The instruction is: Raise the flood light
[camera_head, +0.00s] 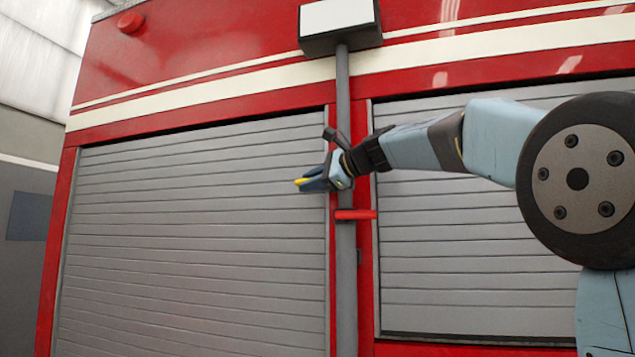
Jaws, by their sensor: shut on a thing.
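The flood light (339,24) is a dark box with a pale front panel, at the top centre in front of the red truck side. It sits on top of a grey upright pole (346,275). My gripper (312,183) is at the pole a little above the red handle, well below the light, and points left. It is shut on the pole; the fingers and wrist hide the grip itself.
A grey roller shutter (195,240) fills the truck side left of the pole. Another shutter (470,285) is at the right, behind my arm. A round red lamp (131,22) sits at the upper left. The space in front of the left shutter is clear.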

